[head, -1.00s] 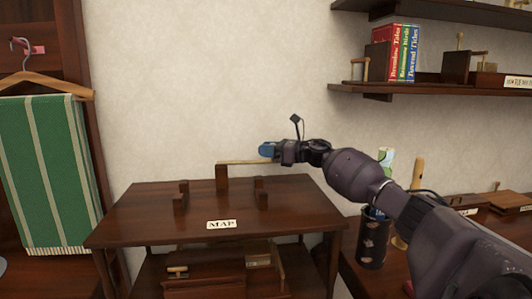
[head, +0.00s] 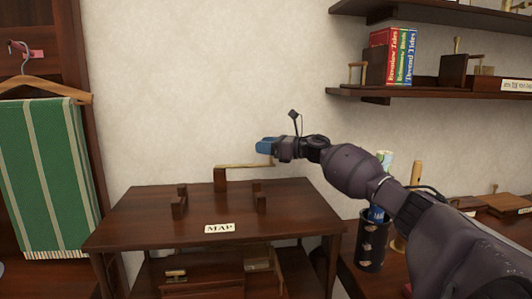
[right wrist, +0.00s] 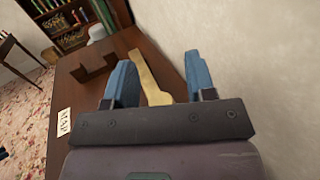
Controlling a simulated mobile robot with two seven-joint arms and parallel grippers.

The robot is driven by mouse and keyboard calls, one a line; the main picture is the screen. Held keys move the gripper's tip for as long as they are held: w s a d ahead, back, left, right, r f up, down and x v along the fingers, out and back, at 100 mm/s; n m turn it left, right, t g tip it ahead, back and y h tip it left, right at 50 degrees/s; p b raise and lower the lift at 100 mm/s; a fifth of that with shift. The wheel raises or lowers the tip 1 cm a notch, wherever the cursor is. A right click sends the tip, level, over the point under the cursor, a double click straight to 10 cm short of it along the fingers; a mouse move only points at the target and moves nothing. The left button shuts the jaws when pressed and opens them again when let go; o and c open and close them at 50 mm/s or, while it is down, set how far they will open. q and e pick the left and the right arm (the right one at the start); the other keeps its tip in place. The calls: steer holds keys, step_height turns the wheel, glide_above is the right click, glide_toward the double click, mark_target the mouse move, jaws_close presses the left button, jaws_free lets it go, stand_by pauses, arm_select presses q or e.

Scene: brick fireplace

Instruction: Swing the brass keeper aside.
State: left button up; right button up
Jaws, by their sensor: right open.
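The brass keeper (head: 245,166) is a flat brass bar on top of a short dark wooden post (head: 220,181) at the back of a dark wooden table (head: 140,212) labelled MAP. It points right along the wall in the head view. My right gripper (head: 266,146), with blue fingers, is open just above the keeper's right end. In the right wrist view, the keeper (right wrist: 150,78) shows in the gap between the two spread fingers (right wrist: 159,60), apart from both. My left gripper is not in view.
Small wooden blocks (head: 179,205) stand on the tabletop. The pale wall is close behind the table. A dark cylindrical holder (head: 371,248) stands to the right under my right arm. A shelf with books (head: 403,57) is above right. The table's front is clear.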

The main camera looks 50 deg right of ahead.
step_height(320, 180, up, 18)
steer(key=shift+f, duration=0.15)
stand_by(0.3)
stand_by(0.4)
